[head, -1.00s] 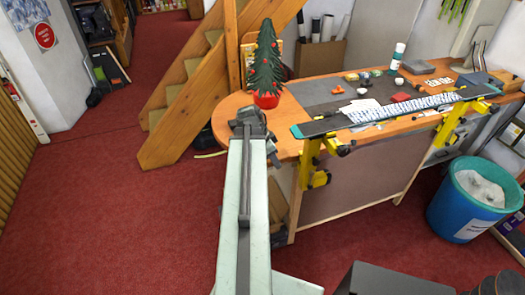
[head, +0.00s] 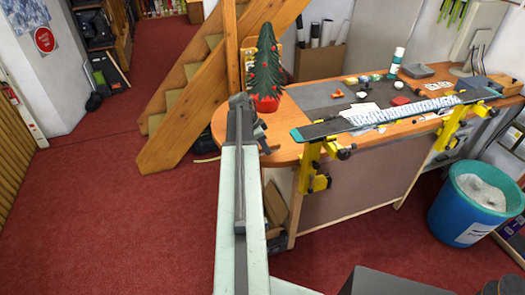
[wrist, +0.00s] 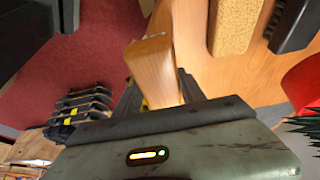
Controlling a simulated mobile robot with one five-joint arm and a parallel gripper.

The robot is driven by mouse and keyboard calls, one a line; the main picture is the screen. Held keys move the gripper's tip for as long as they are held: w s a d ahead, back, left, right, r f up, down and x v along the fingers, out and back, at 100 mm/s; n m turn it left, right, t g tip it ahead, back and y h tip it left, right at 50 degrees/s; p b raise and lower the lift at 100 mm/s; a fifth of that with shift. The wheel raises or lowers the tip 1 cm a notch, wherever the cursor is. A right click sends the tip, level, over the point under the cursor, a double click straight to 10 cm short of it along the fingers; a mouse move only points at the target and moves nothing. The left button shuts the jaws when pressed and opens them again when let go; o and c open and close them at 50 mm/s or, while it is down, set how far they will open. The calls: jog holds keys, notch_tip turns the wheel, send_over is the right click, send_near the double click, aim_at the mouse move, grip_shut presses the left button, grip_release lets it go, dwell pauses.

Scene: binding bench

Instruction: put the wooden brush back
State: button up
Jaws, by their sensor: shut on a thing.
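My gripper (wrist: 158,92) is shut on a smooth wooden piece, which I take to be the wooden brush (wrist: 152,66). Its blunt end points away from the gripper. No bristles show, and its lower part is hidden between the jaws. In the head view my gripper (head: 246,115) is at the rounded left end of the bench (head: 228,125), beside the small tree's red pot (head: 266,103). The brush cannot be made out there. In the wrist view the wooden bench top (wrist: 195,60) lies behind the brush, with red floor to the left.
A cork-coloured block (wrist: 235,25) and a dark bar (wrist: 293,25) lie near the red pot (wrist: 306,80). A long ruler-like board (head: 385,118) runs along the bench front above yellow clamps (head: 315,170). A blue bin (head: 470,205) stands right. Wooden stairs (head: 185,95) rise behind.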

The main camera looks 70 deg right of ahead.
aim_at(262, 150)
jog(key=shift+w+d, duration=0.45)
jog(key=shift+w, duration=0.3)
notch_tip(262, 150, down, 4)
jog(key=b, duration=0.4)
jog(key=shift+s+a, duration=0.15)
jog(key=o, duration=1.2)
jog(key=shift+r, duration=0.1)
jog(key=p+v, duration=1.1)
jog(key=shift+r, duration=0.4)
jog(key=shift+a+r+p, duration=0.15)
jog(key=shift+r+p, duration=0.15)
jog(key=shift+p, duration=0.05)
jog(key=shift+f, duration=0.1)
jog(key=shift+w, duration=0.2)
